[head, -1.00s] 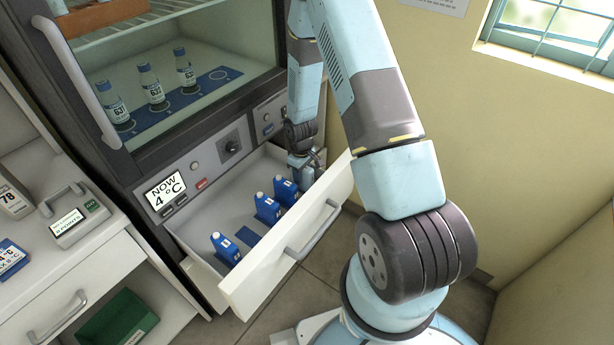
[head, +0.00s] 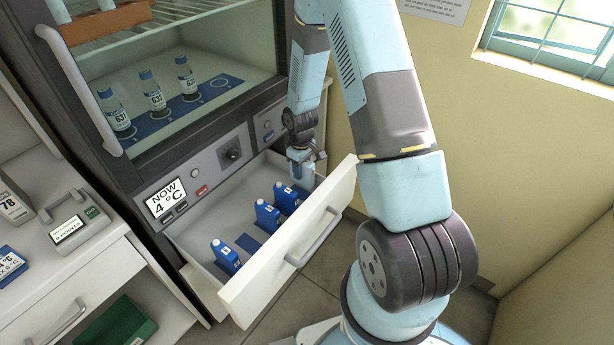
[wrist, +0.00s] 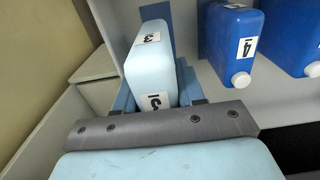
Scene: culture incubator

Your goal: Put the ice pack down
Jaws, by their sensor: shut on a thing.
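My gripper (head: 302,172) is at the right end of the open drawer (head: 272,268), low in or just above it. In the wrist view it is shut on a pale blue ice pack (wrist: 150,70) labelled 3, held between its two fingers. In the head view the held pack cannot be told apart from the gripper. Several dark blue packs stand in the drawer: one at the front left (head: 226,257), one in the middle (head: 267,214), one closest to my gripper (head: 286,197). The wrist view shows a dark blue pack labelled 4 (wrist: 235,45) right of the held one, apart from it.
An empty blue floor mark (head: 248,243) lies between the front-left and middle packs. The drawer handle (head: 312,240) faces the room. Above is the glass-fronted cabinet (head: 175,110) with several bottles. A counter (head: 75,265) with small devices stands at left.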

